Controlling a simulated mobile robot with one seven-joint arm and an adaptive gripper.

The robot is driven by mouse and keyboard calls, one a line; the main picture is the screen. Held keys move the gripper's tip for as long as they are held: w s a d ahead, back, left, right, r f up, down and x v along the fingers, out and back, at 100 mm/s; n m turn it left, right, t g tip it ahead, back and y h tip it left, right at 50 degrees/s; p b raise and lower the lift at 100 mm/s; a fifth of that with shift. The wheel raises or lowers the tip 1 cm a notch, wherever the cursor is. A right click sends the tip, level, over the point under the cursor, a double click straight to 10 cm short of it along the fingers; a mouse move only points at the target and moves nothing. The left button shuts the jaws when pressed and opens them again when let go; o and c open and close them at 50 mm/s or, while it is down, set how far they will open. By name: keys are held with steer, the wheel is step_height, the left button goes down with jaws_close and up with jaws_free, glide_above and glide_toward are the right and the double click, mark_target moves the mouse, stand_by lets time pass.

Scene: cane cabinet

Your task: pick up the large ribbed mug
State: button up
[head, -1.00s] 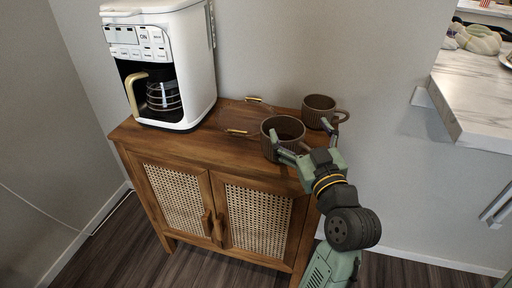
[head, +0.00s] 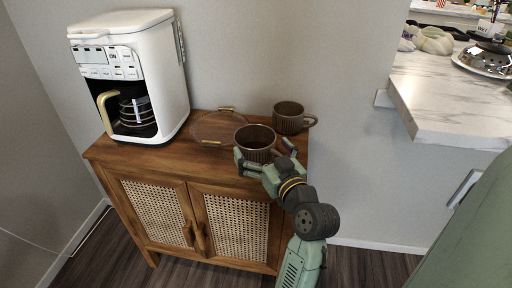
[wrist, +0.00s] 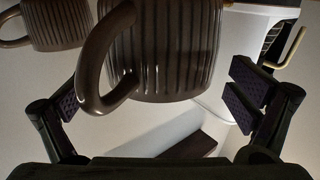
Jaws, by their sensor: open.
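The large ribbed mug (head: 255,139), dark brown, stands upright on the front right of the wooden cabinet top. In the wrist view the mug (wrist: 172,50) fills the upper middle, with its handle (wrist: 92,58) towards the left. My gripper (head: 266,154) is open and empty at the front of the mug, one finger to each side. In the wrist view my gripper's fingers (wrist: 155,98) stand wide apart with the mug ahead between them. I cannot tell whether either finger touches it. The mug's lower front is partly hidden by my gripper in the head view.
A second brown ribbed mug (head: 290,118) stands close behind and right; it also shows in the wrist view (wrist: 66,22). A round tray (head: 213,127) with gold handles lies behind left. A white coffee maker (head: 130,72) stands at the left. A marble counter (head: 450,100) is at right.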

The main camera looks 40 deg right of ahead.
steer(key=shift+x, duration=1.25)
steer(key=shift+c, duration=0.5)
steer(key=c, duration=1.4)
steer(key=shift+r+p, duration=0.2)
steer(key=shift+p, duration=0.15)
steer(key=shift+c, duration=0.2)
